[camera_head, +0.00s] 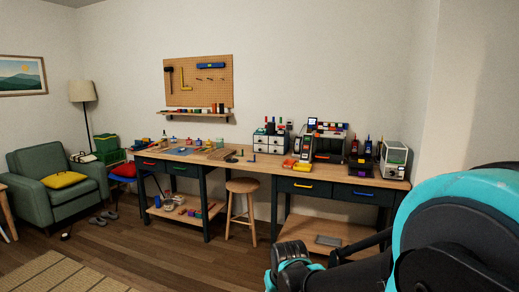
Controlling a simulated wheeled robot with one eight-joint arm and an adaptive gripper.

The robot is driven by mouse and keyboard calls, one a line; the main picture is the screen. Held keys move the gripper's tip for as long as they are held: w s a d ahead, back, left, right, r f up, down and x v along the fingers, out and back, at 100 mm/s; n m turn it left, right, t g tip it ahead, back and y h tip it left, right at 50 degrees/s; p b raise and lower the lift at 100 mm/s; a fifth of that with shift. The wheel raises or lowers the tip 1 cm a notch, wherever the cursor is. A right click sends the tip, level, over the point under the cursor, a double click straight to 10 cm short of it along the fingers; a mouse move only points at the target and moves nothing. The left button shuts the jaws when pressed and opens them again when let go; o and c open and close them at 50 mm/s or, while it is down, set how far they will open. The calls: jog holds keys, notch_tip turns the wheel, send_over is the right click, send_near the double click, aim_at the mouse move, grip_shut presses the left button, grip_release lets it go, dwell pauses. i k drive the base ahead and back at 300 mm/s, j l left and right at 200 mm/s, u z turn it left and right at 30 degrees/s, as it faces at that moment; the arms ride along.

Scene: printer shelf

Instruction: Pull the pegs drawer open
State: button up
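Under the long workbench are several dark drawers with coloured handles. The left section has a drawer with a red handle (149,164) and one with a green handle (180,168). The right section has a drawer with a yellow handle (303,186) and one with a blue handle (363,194). All look shut. A small white drawer unit (262,148) stands on the bench. I cannot read any label, so I cannot tell which is the pegs drawer. My teal and black arm fills the lower right, away from the bench; I see no gripper fingers.
A round wooden stool (243,185) stands between the bench sections. Machines and a white box (394,160) crowd the right benchtop. A green armchair (50,178) is at the left. The wooden floor (190,258) before the bench is mostly clear.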

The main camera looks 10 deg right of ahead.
aim_at(257, 148)
jog(key=i+l, duration=0.15)
jog(key=i, duration=0.45)
jog(key=i+l, duration=0.15)
jog(key=i, duration=0.4)
jog(key=i+l, duration=0.15)
jog(key=i, duration=0.45)
